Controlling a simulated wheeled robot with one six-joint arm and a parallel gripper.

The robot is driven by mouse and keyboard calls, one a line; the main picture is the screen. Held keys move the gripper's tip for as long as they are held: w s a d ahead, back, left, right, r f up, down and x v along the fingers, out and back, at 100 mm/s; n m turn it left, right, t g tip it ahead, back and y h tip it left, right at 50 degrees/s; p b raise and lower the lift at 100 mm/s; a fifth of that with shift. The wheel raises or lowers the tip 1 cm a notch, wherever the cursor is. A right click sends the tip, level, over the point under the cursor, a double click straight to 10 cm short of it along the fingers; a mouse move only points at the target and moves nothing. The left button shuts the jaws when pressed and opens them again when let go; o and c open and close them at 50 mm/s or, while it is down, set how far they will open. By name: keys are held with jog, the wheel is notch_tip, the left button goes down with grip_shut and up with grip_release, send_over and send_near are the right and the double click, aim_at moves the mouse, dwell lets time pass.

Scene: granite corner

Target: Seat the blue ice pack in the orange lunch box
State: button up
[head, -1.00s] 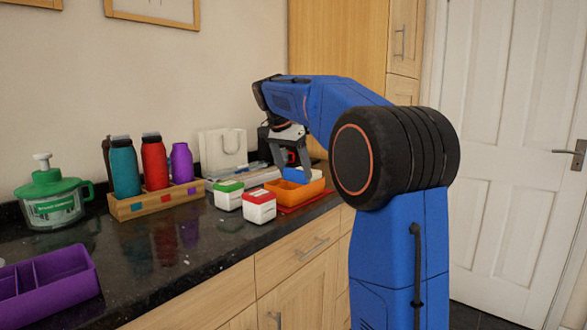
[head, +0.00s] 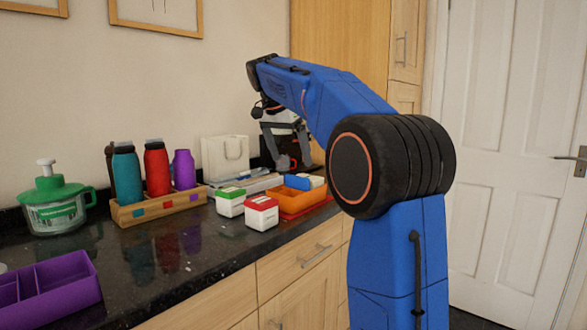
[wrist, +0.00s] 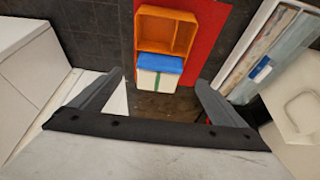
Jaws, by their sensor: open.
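The orange lunch box (head: 303,201) stands on a red mat near the counter's front edge. The blue ice pack (head: 297,182) shows above its rim at the back. A white piece with a green stripe (wrist: 158,82) adjoins the pack. My gripper (head: 294,165) is open and empty, behind and above the box; its fingers (wrist: 162,90) are spread apart, clear of the pack.
White containers with a green lid (head: 230,202) and a red lid (head: 262,213) stand left of the box. Red mat (wrist: 205,50) shows beside the box.

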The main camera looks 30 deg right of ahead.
jog(key=v, duration=0.4)
jog(key=shift+r, duration=0.2)
jog(key=shift+s, duration=0.1)
